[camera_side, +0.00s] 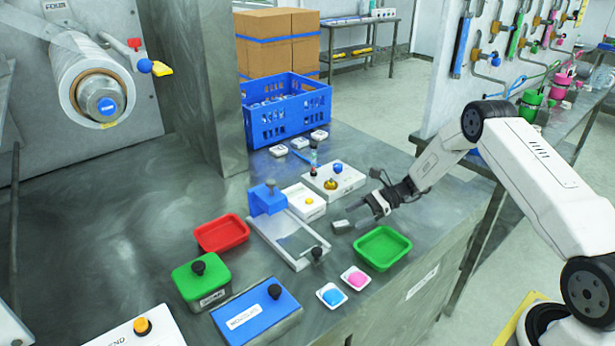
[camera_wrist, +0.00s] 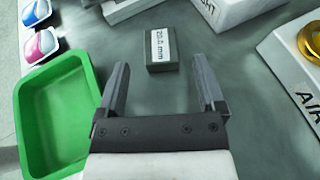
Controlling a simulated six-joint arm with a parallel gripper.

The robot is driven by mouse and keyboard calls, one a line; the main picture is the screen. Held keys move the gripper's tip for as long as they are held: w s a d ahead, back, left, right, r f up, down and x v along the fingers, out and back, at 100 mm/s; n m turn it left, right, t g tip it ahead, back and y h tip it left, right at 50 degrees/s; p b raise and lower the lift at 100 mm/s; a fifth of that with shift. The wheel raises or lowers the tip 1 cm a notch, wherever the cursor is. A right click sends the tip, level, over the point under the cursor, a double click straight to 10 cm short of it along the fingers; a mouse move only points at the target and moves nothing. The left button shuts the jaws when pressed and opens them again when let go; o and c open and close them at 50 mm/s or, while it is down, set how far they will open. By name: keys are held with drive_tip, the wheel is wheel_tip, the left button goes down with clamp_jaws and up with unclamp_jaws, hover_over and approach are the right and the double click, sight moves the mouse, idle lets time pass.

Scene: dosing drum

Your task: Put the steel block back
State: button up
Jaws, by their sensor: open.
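The steel block is a small dark grey block with a white label ending in "mm"; it lies on the steel bench in the wrist view (camera_wrist: 161,49). In the side view the block (camera_side: 341,226) sits just left of my gripper (camera_side: 368,211), near the green tray. In the wrist view my gripper (camera_wrist: 160,78) is open, with its two fingers apart and nothing between them. The block is just beyond the fingertips, roughly centred between them. I cannot tell the height of the fingers above the bench.
An empty green tray (camera_side: 383,262) is close to my gripper, also at left in the wrist view (camera_wrist: 57,115). A white slide fixture with a blue block (camera_side: 267,198), white boxes (camera_side: 304,202), an empty red tray (camera_side: 222,236) and small blue and pink dishes stand around. Bare bench lies around the block.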

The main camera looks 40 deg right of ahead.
drive_tip(key=v, duration=0.8)
drive_tip(key=shift+a, duration=0.1)
idle(0.3)
drive_tip(key=shift+a+r+n+g, duration=0.2)
drive_tip(key=shift+a+n+g, duration=0.1)
drive_tip(key=shift+a, duration=0.2)
drive_tip(key=s+a+n+g+h, duration=0.1)
drive_tip(key=s+a+r+n+g+h, duration=0.1)
drive_tip(key=a, duration=0.1)
drive_tip(key=s+a+r+n, duration=0.1)
drive_tip(key=a, duration=0.1)
drive_tip(key=shift+a+r+n+g+h, duration=0.2)
drive_tip(key=shift+n+g+h, duration=0.2)
drive_tip(key=s+a+r+n+h, duration=0.4)
drive_tip(key=s+a+n, duration=0.1)
drive_tip(key=s+n, duration=0.3)
drive_tip(key=s+a+r+n+t+h, duration=0.1)
drive_tip(key=s+a+r+n+h, duration=0.3)
drive_tip(key=s+n, duration=0.4)
drive_tip(key=shift+s+a+r+n+h, duration=0.2)
drive_tip(key=shift+s+a+n+h, duration=0.15)
drive_tip(key=shift+a+n+h, duration=0.55)
drive_tip(key=shift+d, duration=0.1)
